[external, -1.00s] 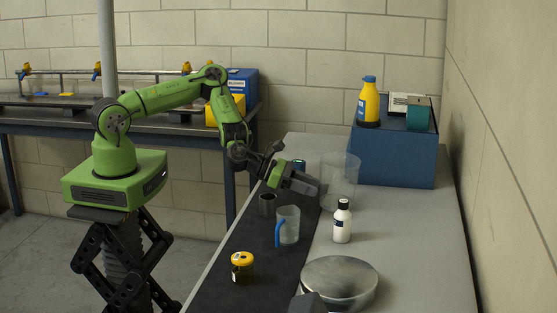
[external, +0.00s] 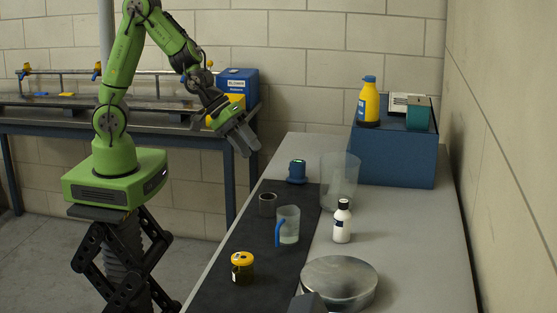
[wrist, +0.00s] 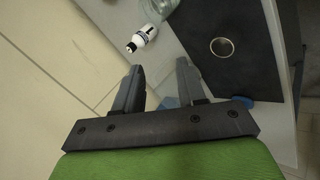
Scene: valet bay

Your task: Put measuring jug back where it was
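The measuring jug (external: 289,226), clear with a blue handle on its left side, stands upright on the dark mat (external: 228,270) on the bench. It appears to hold some clear liquid.
Near the jug stand a dark cup (external: 267,205), a blue-based item (external: 297,172), a large clear cylinder (external: 342,180), a white bottle (external: 342,222), a yellow-lidded jar (external: 243,268) and a round metal plate (external: 340,280). A blue box (external: 392,160) stands behind.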

